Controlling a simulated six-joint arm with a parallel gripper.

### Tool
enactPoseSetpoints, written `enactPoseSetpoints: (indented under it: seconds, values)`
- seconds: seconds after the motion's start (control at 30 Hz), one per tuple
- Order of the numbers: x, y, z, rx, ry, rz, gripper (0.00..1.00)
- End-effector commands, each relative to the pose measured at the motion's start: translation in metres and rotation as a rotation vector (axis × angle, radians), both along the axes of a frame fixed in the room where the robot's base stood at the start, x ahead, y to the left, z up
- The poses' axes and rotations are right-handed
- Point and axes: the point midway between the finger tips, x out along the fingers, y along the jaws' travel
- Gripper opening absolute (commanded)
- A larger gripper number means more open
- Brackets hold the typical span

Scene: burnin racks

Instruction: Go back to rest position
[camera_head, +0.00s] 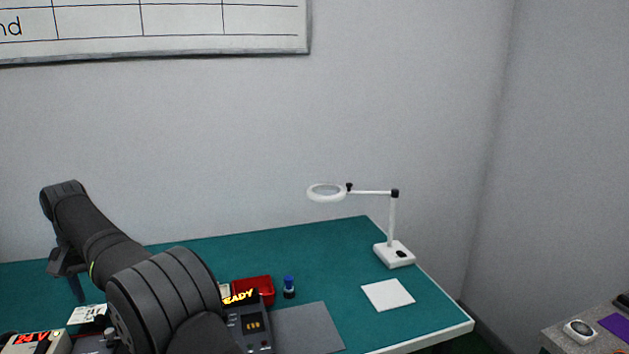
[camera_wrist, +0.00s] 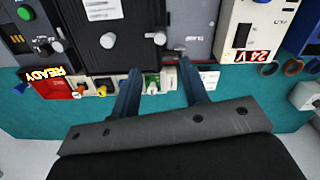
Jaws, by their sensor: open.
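My gripper (camera_wrist: 163,88) is open in the wrist view, its two dark blue fingers apart with no object gripped between them. Small white and green items (camera_wrist: 152,82) show beyond the fingertips, at the edge of the dark equipment. In the head view my dark arm reaches over the left of the green table (camera_head: 350,235), and my gripper (camera_head: 76,288) hangs at far left, partly hidden by the arm.
A 24 V unit (camera_head: 35,342) is at lower left. A magnifier lamp (camera_head: 393,252) and white sheet (camera_head: 388,294) are at right, with clear table behind.

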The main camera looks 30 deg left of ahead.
Motion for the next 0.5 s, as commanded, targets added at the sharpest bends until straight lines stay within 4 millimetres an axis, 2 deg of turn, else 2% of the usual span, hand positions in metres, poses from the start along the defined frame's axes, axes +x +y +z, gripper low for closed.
enactPoseSetpoints:
  seconds: [0.3, 0.5]
  values:
    - [0.0, 0.0, -0.064, -0.003, 0.001, 0.0, 0.41]
    - [0.0, 0.0, -0.096, -0.002, 0.0, 0.0, 0.41]
